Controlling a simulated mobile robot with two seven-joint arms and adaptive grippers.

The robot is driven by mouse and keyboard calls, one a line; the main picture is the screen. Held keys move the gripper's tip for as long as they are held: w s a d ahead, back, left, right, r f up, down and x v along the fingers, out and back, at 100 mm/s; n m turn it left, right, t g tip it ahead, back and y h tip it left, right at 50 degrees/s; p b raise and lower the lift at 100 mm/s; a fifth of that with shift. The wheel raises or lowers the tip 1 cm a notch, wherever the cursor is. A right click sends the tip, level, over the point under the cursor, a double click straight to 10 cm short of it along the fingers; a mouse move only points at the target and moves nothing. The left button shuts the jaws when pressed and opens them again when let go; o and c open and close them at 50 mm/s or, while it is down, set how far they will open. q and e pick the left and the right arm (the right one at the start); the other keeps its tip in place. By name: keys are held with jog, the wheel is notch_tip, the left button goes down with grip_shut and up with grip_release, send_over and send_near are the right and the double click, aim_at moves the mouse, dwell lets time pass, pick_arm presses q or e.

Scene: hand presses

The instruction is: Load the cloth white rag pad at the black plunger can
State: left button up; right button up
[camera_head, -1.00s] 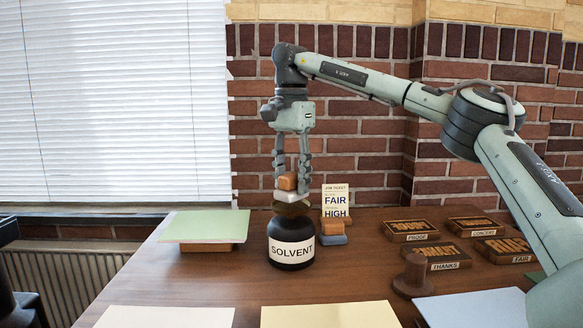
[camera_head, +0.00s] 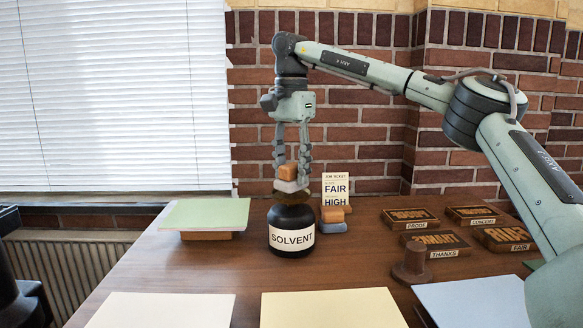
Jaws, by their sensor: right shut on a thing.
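The black plunger can (camera_head: 292,248), labelled SOLVENT, stands upright on the table. Its brass-brown plunger dish (camera_head: 292,198) is on top. The white rag pad (camera_head: 291,187) with its orange-brown wooden handle (camera_head: 291,170) sits right over the dish and appears to touch it. My right gripper (camera_head: 291,178) points straight down and is shut on the pad's handle. How far the plunger is pressed is hard to tell. My left gripper is not in view.
Stamp blocks (camera_head: 435,243) and a brown knob (camera_head: 412,264) are further right. A green sheet on a block (camera_head: 205,214) is left; paper sheets (camera_head: 330,308) lie in front.

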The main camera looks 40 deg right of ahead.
aim_at(292, 164)
jog(key=shift+f, duration=0.4)
dwell(0.7)
jog(key=shift+r, duration=3.55)
jog(key=shift+f, duration=0.1)
